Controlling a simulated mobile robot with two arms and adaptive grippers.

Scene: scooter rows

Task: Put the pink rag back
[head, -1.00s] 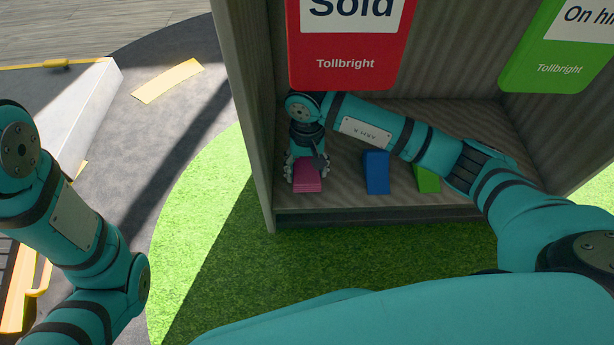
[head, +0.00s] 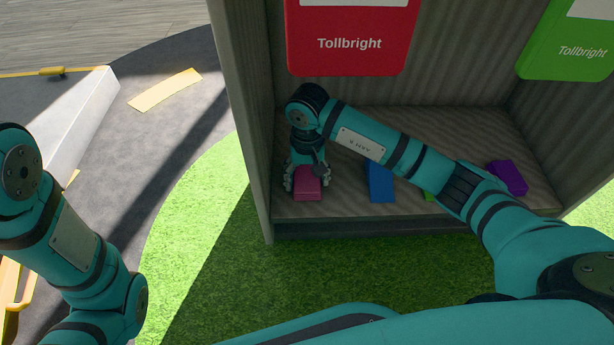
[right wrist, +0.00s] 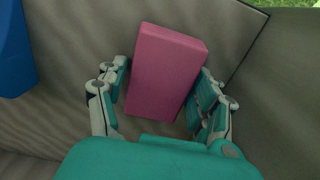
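The pink rag (head: 307,184) shows as a pink block on the floor of a grey shelf bay, near its left wall and front edge. It also shows in the right wrist view (right wrist: 166,70). My right gripper (head: 306,170) is over it, pointing down. In the right wrist view, the fingers (right wrist: 160,95) are on either side of the block, very close to it. I cannot tell whether they press on both sides. In the head view, my left arm is at the left edge and its gripper is out of view.
A blue block (head: 380,182), a partly hidden green block (head: 429,196) and a purple block (head: 508,177) are to the right on the bay floor (head: 345,209). A red sign (head: 350,40) and a green sign (head: 568,45) hang above. Green turf (head: 340,270) lies in front.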

